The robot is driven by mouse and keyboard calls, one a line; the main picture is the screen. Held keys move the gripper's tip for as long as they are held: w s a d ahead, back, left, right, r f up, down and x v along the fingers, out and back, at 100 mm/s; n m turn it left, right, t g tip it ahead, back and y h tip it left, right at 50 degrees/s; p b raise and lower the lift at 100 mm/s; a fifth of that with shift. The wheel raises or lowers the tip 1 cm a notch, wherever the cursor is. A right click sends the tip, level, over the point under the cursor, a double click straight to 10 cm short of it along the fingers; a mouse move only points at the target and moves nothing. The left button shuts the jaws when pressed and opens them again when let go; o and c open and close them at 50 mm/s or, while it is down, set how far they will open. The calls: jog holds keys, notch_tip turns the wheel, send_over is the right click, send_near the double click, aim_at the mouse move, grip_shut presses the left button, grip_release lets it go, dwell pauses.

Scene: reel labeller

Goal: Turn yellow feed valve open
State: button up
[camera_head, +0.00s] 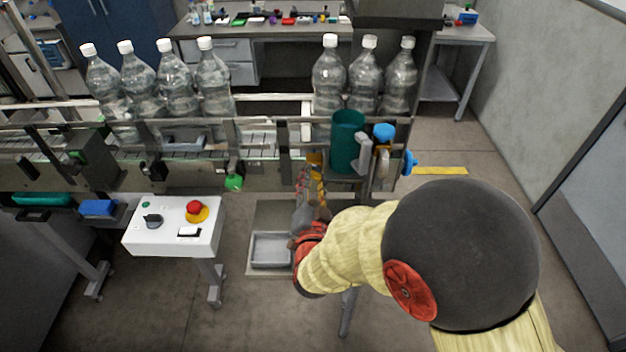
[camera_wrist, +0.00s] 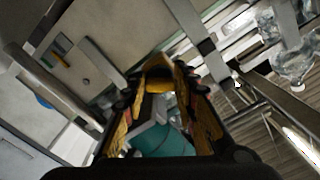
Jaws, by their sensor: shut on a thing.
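The yellow feed valve (camera_head: 314,158) shows as a small yellow part below the conveyor's edge, left of the green cylinder. In the wrist view the yellow valve handle (camera_wrist: 158,73) sits between the fingertips. My gripper (camera_head: 311,180) reaches up to it from below and is shut on it; in the wrist view the gripper (camera_wrist: 158,88) has a finger on each side of the handle. The fingers and arm hide much of the valve in the head view, so its exact angle cannot be told.
A green cylinder (camera_head: 347,140) stands close right of the valve, with a blue knob (camera_head: 384,132) and a blue handle (camera_head: 409,162) beyond. Bottles (camera_head: 328,80) stand on the conveyor behind. A white control box (camera_head: 172,228) is left; a grey tray (camera_head: 271,250) lies below.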

jog(key=shift+d+n, duration=0.15)
jog(key=shift+n, duration=3.25)
jog(key=shift+f, duration=0.1)
jog(key=o, duration=1.2)
jog(key=shift+c, duration=0.2)
jog(key=s, duration=1.2)
jog(key=shift+a, duration=0.25)
